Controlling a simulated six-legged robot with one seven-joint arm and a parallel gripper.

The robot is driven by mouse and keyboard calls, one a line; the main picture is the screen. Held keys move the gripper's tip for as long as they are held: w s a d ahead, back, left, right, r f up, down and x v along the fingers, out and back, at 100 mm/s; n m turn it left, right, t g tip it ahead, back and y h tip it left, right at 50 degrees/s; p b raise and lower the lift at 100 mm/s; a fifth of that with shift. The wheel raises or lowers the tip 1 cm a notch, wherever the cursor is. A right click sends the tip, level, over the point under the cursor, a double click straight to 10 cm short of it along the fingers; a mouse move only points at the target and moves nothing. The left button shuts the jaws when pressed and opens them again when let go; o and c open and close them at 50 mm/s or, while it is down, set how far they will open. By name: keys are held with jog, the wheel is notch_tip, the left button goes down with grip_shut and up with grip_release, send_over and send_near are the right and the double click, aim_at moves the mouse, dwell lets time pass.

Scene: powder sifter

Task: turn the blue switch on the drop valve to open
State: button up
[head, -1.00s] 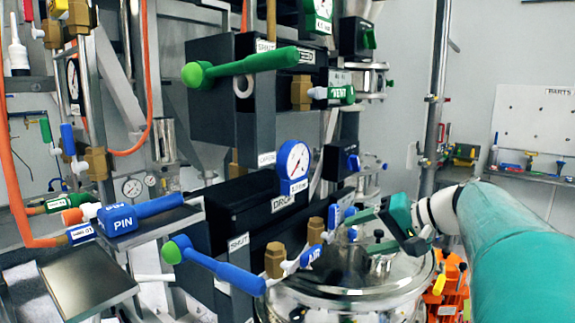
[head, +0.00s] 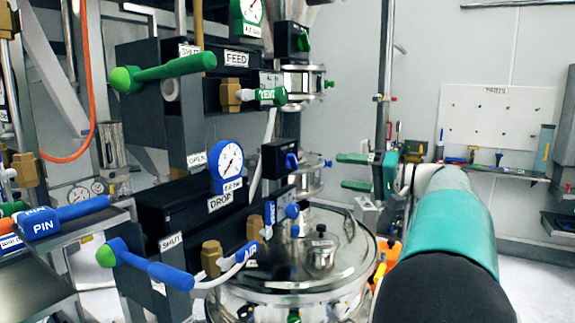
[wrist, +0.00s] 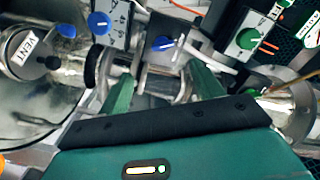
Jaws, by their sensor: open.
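The drop valve's black body (head: 180,205), labelled DROP, stands left of centre in the head view. Its long blue handle (head: 160,270) has a green ball end. A dark box with a blue switch knob (head: 291,161) sits at its upper right, and a lower panel carries another blue knob (head: 292,211). My gripper (head: 346,172) is open and empty, pointing left, right of both knobs and apart from them. In the wrist view, a blue knob on a dark box (wrist: 163,43) lies beyond the gap between my fingers (wrist: 160,78), with another blue knob (wrist: 99,22) to its left.
The feed valve (head: 230,75) with its green handle sits above. A round steel lid (head: 325,265) lies below my gripper. A vertical post (head: 384,80) stands behind my gripper. A pegboard (head: 497,117) and shelf are at the right. A PIN-labelled blue handle (head: 60,218) is far left.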

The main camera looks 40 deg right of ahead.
aim_at(296, 163)
jog(key=x, duration=1.3)
jog(key=shift+w+d+r, duration=0.1)
jog(key=shift+w+r, duration=0.1)
jog(key=shift+r, duration=0.15)
jog(key=c, duration=1)
